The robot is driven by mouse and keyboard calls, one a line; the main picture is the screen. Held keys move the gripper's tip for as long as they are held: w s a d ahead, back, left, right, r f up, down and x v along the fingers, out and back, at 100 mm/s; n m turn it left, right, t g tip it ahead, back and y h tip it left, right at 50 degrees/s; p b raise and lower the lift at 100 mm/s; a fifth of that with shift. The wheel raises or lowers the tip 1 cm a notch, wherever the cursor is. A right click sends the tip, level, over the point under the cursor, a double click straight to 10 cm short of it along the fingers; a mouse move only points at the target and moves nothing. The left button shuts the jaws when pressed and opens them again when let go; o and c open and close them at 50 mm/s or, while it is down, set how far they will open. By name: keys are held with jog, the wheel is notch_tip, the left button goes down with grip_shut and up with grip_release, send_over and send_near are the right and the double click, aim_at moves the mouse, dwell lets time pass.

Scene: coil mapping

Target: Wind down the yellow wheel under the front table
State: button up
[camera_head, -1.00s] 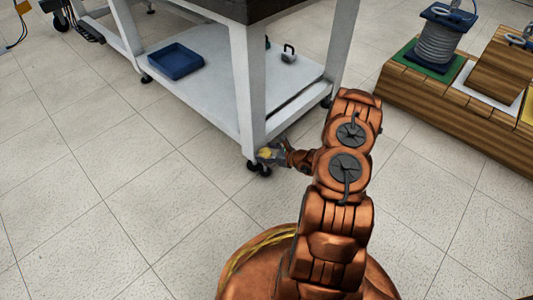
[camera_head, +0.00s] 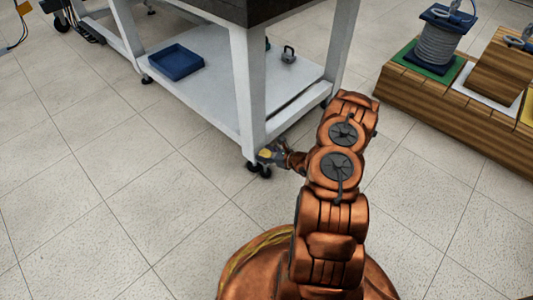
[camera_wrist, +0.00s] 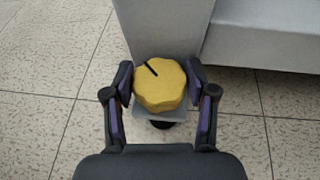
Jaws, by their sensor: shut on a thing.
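The yellow wheel (camera_wrist: 160,86) is a scalloped knob with a dark line on its top, at the foot of the front table's near leg. In the wrist view my gripper (camera_wrist: 161,88) has its two dark fingers on the left and right sides of the wheel, shut on it. In the head view the wheel (camera_head: 265,154) is small and partly hidden by my gripper (camera_head: 272,155) beside the table leg (camera_head: 249,95). A black caster (camera_head: 257,169) shows below it. The front table (camera_head: 200,110) has a pale lower shelf.
A blue tray (camera_head: 176,62) and a small metal weight (camera_head: 289,54) rest on the lower shelf. A wooden platform (camera_head: 455,125) with a grey coil (camera_head: 438,42) stands at the right.

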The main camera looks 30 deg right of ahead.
jog(key=shift+w+d+r+m+h+p, duration=0.2)
jog(key=shift+r+m+h+p, duration=0.15)
jog(key=shift+p, duration=0.3)
jog(key=shift+s+d+f+m+t+h, duration=0.15)
jog(key=shift+s+f+m+t+h, duration=0.15)
jog(key=shift+m+h, duration=0.45)
jog(key=shift+s+f+m+h, duration=0.15)
jog(key=shift+m+h, duration=0.15)
jog(key=shift+h, duration=0.2)
jog(key=o, duration=1)
jog(key=shift+c, duration=0.2)
jog(key=shift+o, duration=1)
jog(key=shift+a, duration=0.3)
jog(key=v, duration=1.2)
